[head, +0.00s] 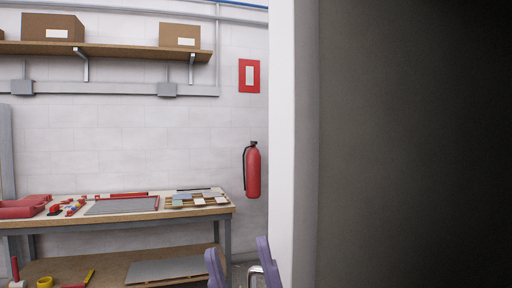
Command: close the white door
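A tall white upright panel (293,130), which looks like the edge of the white door or its frame, runs from top to bottom right of centre in the head view. I cannot tell which of the two it is. My gripper (241,258) shows at the bottom edge, with two purple fingers spread apart. A small curved silvery metal piece (255,274), possibly a handle, shows between the fingers, nearer the right one. I see no clear grip on it. The right finger is close to the panel's left edge; contact cannot be told.
A dark grey surface (415,150) fills the right side. A workbench (130,228) with red tools stands at the left below a shelf (120,52) with cardboard boxes. A red fire extinguisher (253,172) hangs on the white wall.

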